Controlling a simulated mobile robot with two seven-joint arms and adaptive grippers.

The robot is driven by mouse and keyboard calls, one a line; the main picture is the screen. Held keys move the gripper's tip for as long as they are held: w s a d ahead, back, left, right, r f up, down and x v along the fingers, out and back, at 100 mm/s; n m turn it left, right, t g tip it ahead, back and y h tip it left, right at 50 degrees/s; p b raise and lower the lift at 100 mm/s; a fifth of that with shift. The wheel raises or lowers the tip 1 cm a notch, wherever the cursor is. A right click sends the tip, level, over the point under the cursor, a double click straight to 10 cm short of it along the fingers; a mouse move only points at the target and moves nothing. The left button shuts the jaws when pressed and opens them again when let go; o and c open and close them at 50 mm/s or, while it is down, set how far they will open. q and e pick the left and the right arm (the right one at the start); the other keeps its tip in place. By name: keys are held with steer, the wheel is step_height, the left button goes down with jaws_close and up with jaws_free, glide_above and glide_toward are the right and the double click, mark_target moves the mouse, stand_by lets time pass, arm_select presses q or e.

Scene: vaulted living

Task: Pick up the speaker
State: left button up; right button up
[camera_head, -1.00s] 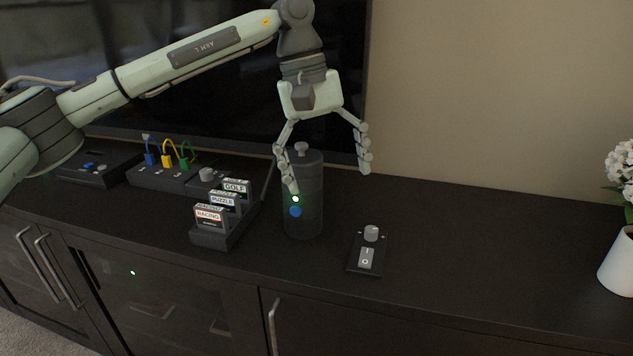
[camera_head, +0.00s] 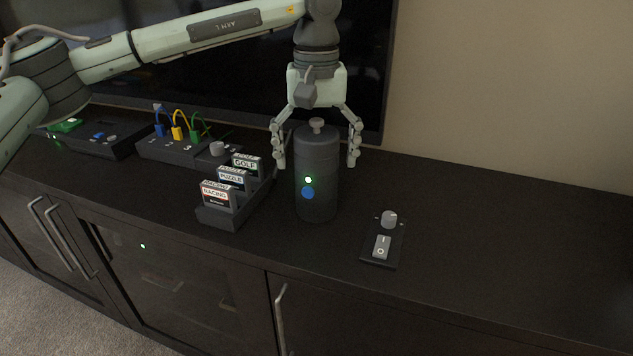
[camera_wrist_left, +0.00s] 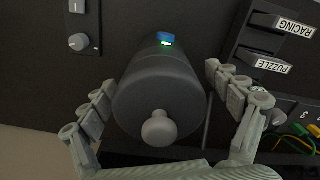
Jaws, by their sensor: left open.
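The speaker (camera_head: 318,190) is a dark grey upright cylinder with a light grey knob on top, a green light and a blue button on its front. It stands on the dark cabinet top. My left gripper (camera_head: 317,164) points down over it, open, with one finger on each side of the speaker's upper part. In the left wrist view the speaker (camera_wrist_left: 160,95) lies between the two spread fingers (camera_wrist_left: 163,105), with visible gaps on both sides. My right gripper is not in view.
A rack with game cartridges (camera_head: 228,217) stands close to the speaker's left. A small panel with a knob and switch (camera_head: 383,240) lies to its right. Boxes with coloured plugs (camera_head: 178,150) are behind left. The television (camera_head: 240,85) stands behind. The cabinet's right part (camera_head: 520,235) is clear.

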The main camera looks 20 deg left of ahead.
arm_select(q)
steer(key=c, duration=1.9)
steer(key=shift+r, duration=0.1)
steer(key=shift+c, duration=0.2)
